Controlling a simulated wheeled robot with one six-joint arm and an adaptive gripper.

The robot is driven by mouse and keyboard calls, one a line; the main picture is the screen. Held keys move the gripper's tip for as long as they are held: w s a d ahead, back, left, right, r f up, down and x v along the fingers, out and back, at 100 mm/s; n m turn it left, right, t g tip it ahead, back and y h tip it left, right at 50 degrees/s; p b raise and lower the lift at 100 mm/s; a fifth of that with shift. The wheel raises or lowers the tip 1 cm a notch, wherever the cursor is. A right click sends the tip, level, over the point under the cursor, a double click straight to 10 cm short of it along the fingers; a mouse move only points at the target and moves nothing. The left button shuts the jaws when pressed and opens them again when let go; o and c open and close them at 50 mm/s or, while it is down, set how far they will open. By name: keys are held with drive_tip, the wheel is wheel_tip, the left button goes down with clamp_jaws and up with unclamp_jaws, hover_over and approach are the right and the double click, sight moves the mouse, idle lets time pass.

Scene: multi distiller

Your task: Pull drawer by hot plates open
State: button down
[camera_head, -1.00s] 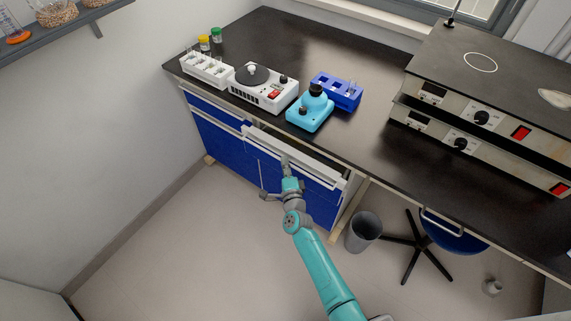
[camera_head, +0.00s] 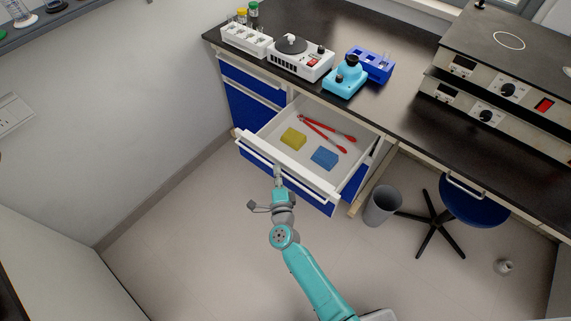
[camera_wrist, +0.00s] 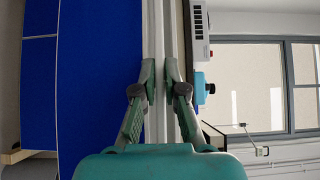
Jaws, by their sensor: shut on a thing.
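The drawer (camera_head: 333,129) is pulled well out from the blue and white cabinet under the bench. Inside it lie a yellow sponge (camera_head: 293,139), a blue sponge (camera_head: 324,158) and red tongs (camera_head: 327,129). My gripper (camera_head: 278,172) is at the drawer's white front. In the wrist view my gripper (camera_wrist: 159,72) has its two fingers closed on the white drawer handle (camera_wrist: 153,35), one on each side. The hot plates (camera_head: 497,70) are two stacked units with dark tops and red switches at the right of the black bench.
A grey bin (camera_head: 382,206) and a blue stool (camera_head: 474,203) stand on the floor right of the cabinet. A white stirrer (camera_head: 301,66), a light-blue device (camera_head: 346,80) and a blue rack (camera_head: 371,64) stand on the bench. The floor at left is clear.

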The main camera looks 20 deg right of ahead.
drive_tip(key=shift+s+a, duration=0.6)
drive_tip(key=shift+a, duration=0.25)
drive_tip(key=c, duration=1.2)
unclamp_jaws()
drive_tip(key=shift+c, duration=0.2)
drive_tip(key=s+a, duration=0.1)
drive_tip(key=s, duration=1)
drive_tip(key=shift+s+a, duration=0.4)
drive_tip(key=shift+d, duration=0.1)
